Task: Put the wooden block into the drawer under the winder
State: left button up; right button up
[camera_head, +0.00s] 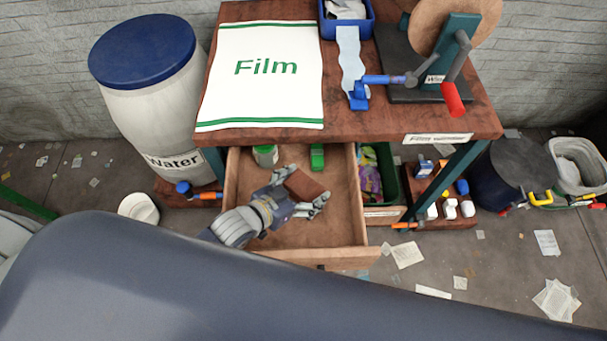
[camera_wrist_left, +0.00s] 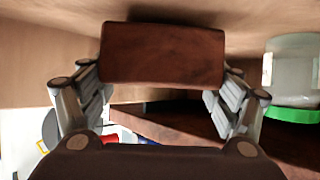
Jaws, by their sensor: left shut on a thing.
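The wooden block (camera_head: 303,185) is reddish brown and sits between the fingers of my left gripper (camera_head: 298,196). In the left wrist view the block (camera_wrist_left: 163,55) spans the gap between the two fingers of the gripper (camera_wrist_left: 160,85), which is shut on it. The drawer (camera_head: 342,225) is pulled out under the table with the winder (camera_head: 445,55). The gripper and block are over the inside of the drawer; I cannot tell whether the block touches its floor. My right gripper is not in view.
A jar with a green lid (camera_head: 265,155) and a green object (camera_head: 317,157) are at the back of the drawer. A green bin (camera_head: 391,205) stands right of it. A water barrel (camera_head: 150,100) stands left. The drawer's front right is clear.

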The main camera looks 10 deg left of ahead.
aim_at(304, 176)
pick_arm(q)
jog(key=w, duration=0.2)
jog(key=w+a, duration=0.1)
jog(key=shift+w+f, duration=0.35)
jog(key=shift+w, duration=0.05)
jog(key=shift+f, duration=0.2)
jog(key=shift+f, duration=0.1)
jog(key=o, duration=1.1)
